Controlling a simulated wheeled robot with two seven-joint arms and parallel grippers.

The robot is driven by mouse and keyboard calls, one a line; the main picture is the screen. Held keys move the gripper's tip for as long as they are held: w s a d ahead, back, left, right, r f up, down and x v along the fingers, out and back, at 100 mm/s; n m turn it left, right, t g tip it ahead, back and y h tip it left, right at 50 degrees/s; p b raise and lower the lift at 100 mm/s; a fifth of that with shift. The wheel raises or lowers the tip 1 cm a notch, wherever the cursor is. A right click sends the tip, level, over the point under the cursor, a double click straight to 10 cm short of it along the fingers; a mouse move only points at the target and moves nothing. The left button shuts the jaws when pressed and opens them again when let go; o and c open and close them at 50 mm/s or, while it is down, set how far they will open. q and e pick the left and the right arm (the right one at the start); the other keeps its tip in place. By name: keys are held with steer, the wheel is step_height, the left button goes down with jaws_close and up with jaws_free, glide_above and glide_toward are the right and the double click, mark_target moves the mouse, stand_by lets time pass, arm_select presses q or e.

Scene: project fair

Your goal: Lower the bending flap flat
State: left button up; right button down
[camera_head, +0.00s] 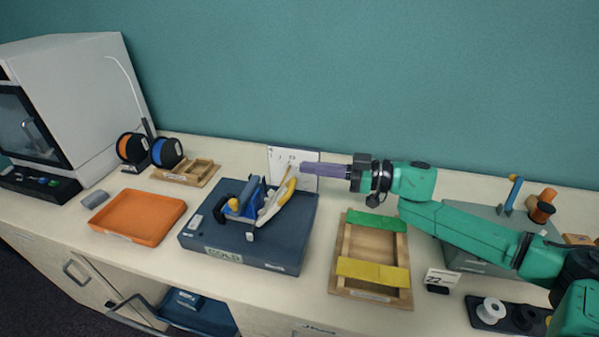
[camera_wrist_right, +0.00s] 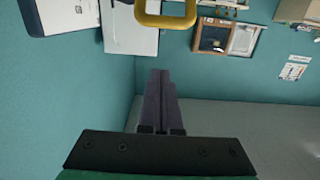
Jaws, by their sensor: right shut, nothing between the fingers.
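The bending device (camera_head: 240,208) has blue and orange-yellow parts and sits on a dark blue base (camera_head: 285,255) labelled "COLD". Its pale flap (camera_head: 270,208) with a yellow handle (camera_head: 283,193) stands tilted up, rising toward the right and back. My right gripper (camera_head: 301,168) is shut and empty, its purple-grey fingers pointing left, above and just right of the handle's upper end. In the right wrist view, the shut fingers (camera_wrist_right: 159,75) show below a yellow loop (camera_wrist_right: 166,22), apart from it in the picture. My left gripper is not in view.
An orange tray (camera_head: 130,237) lies left of the base. A wooden tray (camera_head: 340,300) with green and yellow strips lies right of it, under my right arm. A white card (camera_head: 307,183) stands behind the base. A grey box (camera_head: 55,85) and spools (camera_head: 166,152) are at the left.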

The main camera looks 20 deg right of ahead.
mark_target(294, 183)
steer(key=x, duration=0.2)
steer(key=p+x, duration=0.1)
steer(key=x, duration=0.1)
steer(key=shift+w+a+r+p, duration=0.1)
steer(key=shift+w+r+p, duration=0.1)
steer(key=shift+w+p, duration=0.15)
arm_select(q)
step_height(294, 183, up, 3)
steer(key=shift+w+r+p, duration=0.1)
steer(key=shift+p, duration=0.2)
arm_select(e)
steer(key=f, duration=0.3)
steer(key=d+f, duration=0.1)
steer(key=shift+s+f, duration=0.2)
steer(key=shift+s, duration=0.2)
steer(key=shift+a+f, duration=0.1)
